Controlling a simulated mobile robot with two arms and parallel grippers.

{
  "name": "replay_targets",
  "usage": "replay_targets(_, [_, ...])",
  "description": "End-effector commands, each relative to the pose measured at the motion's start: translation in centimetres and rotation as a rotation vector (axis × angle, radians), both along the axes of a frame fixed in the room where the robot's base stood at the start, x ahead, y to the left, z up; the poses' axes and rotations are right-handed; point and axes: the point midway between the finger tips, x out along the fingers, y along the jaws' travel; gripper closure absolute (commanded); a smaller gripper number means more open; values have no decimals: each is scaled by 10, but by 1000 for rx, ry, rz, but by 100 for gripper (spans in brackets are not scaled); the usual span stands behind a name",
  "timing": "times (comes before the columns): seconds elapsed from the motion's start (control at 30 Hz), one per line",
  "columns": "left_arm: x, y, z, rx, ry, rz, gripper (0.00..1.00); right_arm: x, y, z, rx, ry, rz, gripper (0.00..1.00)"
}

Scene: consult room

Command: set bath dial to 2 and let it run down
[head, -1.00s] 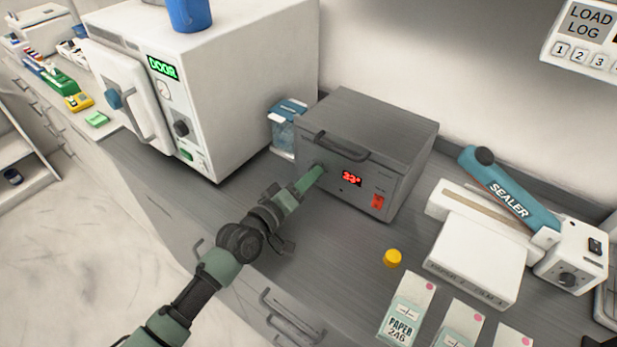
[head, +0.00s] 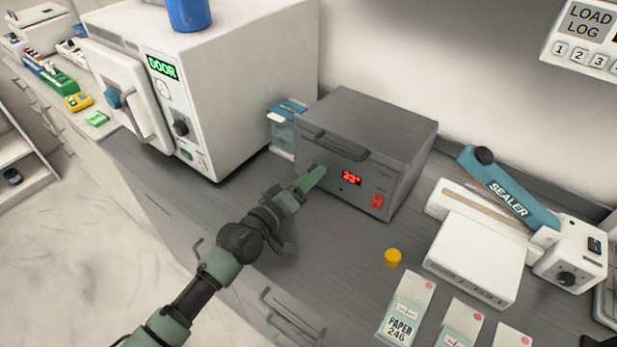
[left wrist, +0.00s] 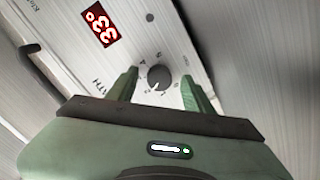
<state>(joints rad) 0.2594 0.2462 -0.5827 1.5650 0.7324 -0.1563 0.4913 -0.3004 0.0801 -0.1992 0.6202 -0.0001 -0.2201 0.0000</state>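The bath is a dark grey metal box (head: 385,140) with a lid handle and a red display (head: 352,178) reading 33°. Its round grey dial (left wrist: 158,77) shows in the left wrist view, with the white pointer toward the lower left, near a small mark that looks like 2. My left gripper (head: 314,177) is just in front of the panel's left part. In the left wrist view its green fingers (left wrist: 159,82) are spread, one on each side of the dial, with gaps between. The dial is hard to make out in the head view. My right gripper is not in view.
A white autoclave (head: 230,85) showing DOOR stands left, a blue-lidded container (head: 284,130) between it and the bath. A red switch (head: 377,201) is on the bath's front. Right are a yellow cap (head: 392,257), white box (head: 475,258), sealer (head: 510,190) and paper packets (head: 408,305).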

Motion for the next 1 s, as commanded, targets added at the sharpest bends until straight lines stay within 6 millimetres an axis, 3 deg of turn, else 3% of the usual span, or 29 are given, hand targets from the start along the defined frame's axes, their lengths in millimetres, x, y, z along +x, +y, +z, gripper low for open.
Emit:
replay_targets(0.27, [-6, 5, -1, 0, 1, 1, 49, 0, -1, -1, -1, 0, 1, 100])
replay_targets(0.7, [-59, 42, 4, 0, 0, 0, 49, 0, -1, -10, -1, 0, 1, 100])
replay_targets(1.0, [-63, 45, 5, 0, 0, 0, 49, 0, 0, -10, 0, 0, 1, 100])
